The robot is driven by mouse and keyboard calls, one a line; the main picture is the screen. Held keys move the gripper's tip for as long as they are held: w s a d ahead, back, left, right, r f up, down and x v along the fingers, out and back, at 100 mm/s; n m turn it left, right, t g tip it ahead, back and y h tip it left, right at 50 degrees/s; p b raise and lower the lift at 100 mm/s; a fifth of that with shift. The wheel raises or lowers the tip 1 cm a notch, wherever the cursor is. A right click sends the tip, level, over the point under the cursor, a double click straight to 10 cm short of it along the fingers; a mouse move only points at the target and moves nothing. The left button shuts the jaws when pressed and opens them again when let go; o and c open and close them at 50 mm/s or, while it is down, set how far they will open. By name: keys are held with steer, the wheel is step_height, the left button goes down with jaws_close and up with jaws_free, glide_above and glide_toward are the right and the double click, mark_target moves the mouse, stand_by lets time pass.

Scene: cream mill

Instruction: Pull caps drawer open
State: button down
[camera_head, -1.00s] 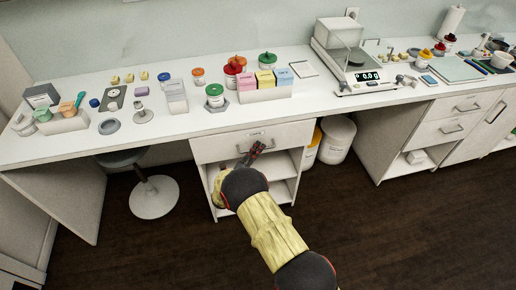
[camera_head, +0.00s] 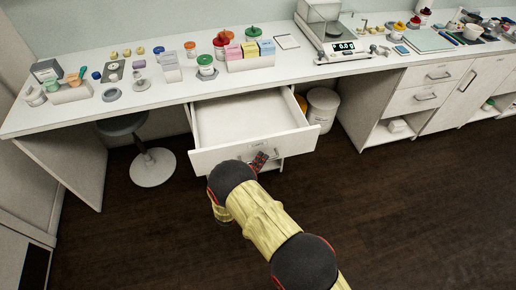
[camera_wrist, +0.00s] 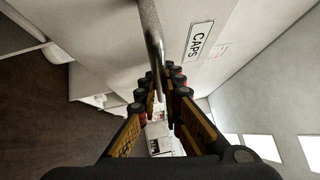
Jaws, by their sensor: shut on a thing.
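The caps drawer (camera_head: 253,117) is pulled well out from under the bench in the head view, and its inside looks empty. Its white front carries a label reading CAPS (camera_wrist: 197,37) in the wrist view. A metal bar handle (camera_wrist: 152,40) runs down between my fingers there. My gripper (camera_head: 260,159) is at the drawer front in the head view, partly hidden by my arm. In the wrist view my gripper (camera_wrist: 160,88) is shut on the handle, one finger on each side.
The bench top (camera_head: 110,107) above holds several jars, boxes and a balance (camera_head: 338,47). A stool (camera_head: 152,165) stands left of the drawer. A white bucket (camera_head: 322,106) stands right, behind the drawer. The dark floor (camera_head: 400,210) at the right is clear.

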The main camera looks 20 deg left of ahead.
steer(key=shift+s+d+f+p, duration=0.15)
steer(key=shift+s+d, duration=0.15)
steer(key=shift+s, duration=0.25)
steer(key=shift+s+d+r+p, duration=0.1)
steer(key=shift+s+d, duration=0.25)
steer(key=shift+s, duration=0.2)
steer(key=shift+s+d+f+p, duration=0.15)
steer(key=shift+s+d, duration=0.15)
steer(key=shift+s, duration=0.25)
steer(key=shift+r, duration=0.1)
steer(key=c, duration=1.9)
jaws_free()
steer(key=v, duration=1.2)
steer(key=shift+a, duration=0.1)
